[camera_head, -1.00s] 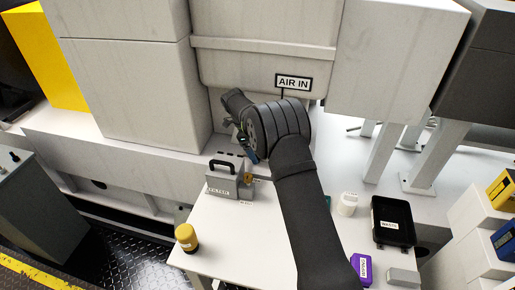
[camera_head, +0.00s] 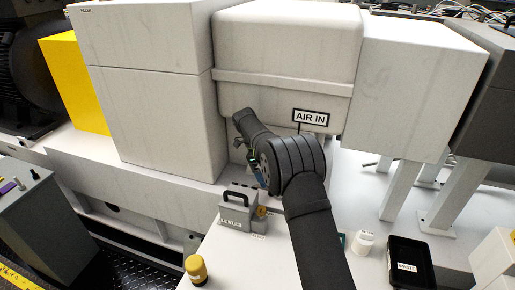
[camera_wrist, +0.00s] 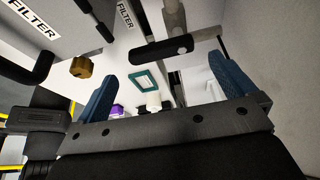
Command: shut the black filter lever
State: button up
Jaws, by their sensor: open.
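A black bar-shaped handle on a pale grey stem (camera_wrist: 162,49) shows in the wrist view, in front of and between my fingers; it looks like the filter lever. A second slim black handle (camera_wrist: 95,20) is beside a FILTER label (camera_wrist: 125,15), so I cannot be sure which is the lever. My gripper (camera_wrist: 172,85) has its blue fingers spread, with nothing clamped between them. In the head view my gripper (camera_head: 255,168) is mostly hidden by my arm, just above and behind the grey FILTER box. The lever cannot be made out there.
The grey FILTER box (camera_head: 239,216) with a black carry handle and brass knob (camera_head: 262,212) stands on the white table, close to my gripper. A yellow-capped jar (camera_head: 196,269), white jar (camera_head: 363,242) and black WASTE tray (camera_head: 408,264) are nearby. The machine housing (camera_head: 285,60) rises behind.

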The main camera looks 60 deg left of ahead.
jog(key=v, duration=1.2)
jog(key=shift+r, duration=0.2)
jog(key=shift+f, duration=0.15)
jog(key=x, duration=1.7)
jog(key=shift+f, duration=0.1)
